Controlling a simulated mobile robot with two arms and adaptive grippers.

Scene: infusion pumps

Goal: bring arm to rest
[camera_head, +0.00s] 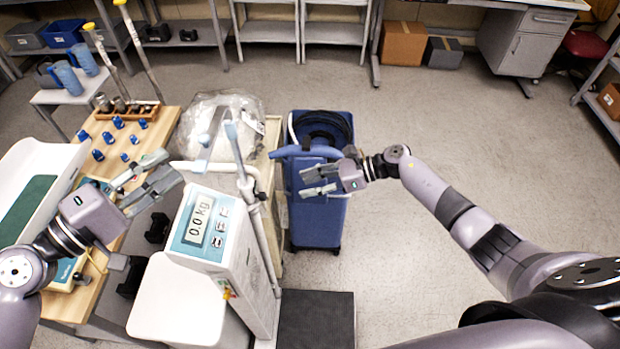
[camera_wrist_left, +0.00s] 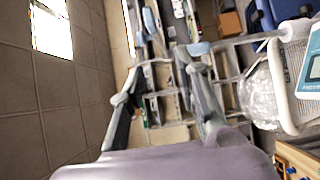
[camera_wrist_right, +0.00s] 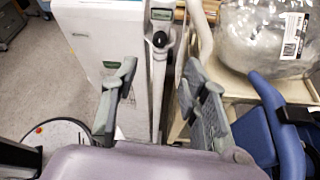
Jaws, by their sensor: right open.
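My left gripper (camera_head: 147,181) is at the left in the head view, above the wooden table and beside the scale display. Its fingers also show in the left wrist view (camera_wrist_left: 165,95), spread apart with nothing between them. My right gripper (camera_head: 318,180) is in front of the blue wheeled bin, right of the scale's post. In the right wrist view (camera_wrist_right: 155,95) its fingers are apart and empty. My right arm stretches in from the lower right in the head view.
A scale display (camera_head: 202,228) reading 0.0 kg stands between the grippers. The blue bin (camera_head: 318,215) is behind my right gripper. A wooden table (camera_head: 97,301) with blue-topped pieces is at left. A dark platform (camera_head: 316,320) lies below. The floor (camera_head: 480,140) at right is open.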

